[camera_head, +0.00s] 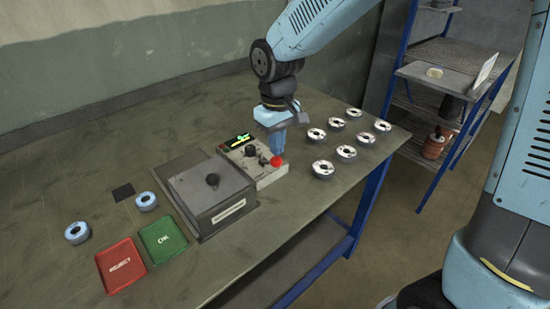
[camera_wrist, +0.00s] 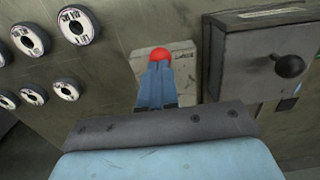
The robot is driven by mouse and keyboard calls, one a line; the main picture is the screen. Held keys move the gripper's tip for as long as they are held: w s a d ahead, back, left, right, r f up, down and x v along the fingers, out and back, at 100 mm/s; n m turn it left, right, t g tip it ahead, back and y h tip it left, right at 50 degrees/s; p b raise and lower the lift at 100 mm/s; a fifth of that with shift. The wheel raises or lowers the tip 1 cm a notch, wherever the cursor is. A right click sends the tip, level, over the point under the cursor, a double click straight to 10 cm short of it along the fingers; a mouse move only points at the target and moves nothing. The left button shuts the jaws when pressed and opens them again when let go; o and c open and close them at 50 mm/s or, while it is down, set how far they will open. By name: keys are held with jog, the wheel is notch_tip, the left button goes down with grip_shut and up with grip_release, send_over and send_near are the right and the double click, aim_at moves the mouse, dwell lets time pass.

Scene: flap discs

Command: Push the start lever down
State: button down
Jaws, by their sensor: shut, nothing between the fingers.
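The start lever shows as a red ball knob (camera_head: 276,161) on a pale control box (camera_head: 268,178) near the table's right part. The box also has a lit green display (camera_head: 240,140) and a black knob (camera_head: 252,151). My gripper (camera_head: 277,150) is shut and empty, its blue fingers pointing down right at the red knob. In the wrist view the red knob (camera_wrist: 161,55) shows just beyond the tips of the shut fingers (camera_wrist: 160,66). I cannot tell whether they touch it. The lever's stem is mostly hidden.
A grey lidded box (camera_head: 215,195) with a black knob stands left of the control box. Several white-topped discs (camera_head: 323,169) lie to the right. Green (camera_head: 163,236) and red (camera_head: 120,265) trays and two blue discs (camera_head: 77,232) lie at the left.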

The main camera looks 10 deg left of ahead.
jog(key=shift+f, duration=0.4)
jog(key=shift+f, duration=0.35)
jog(key=shift+f, duration=0.15)
notch_tip(320, 180, up, 9)
dwell(0.8)
dwell(2.1)
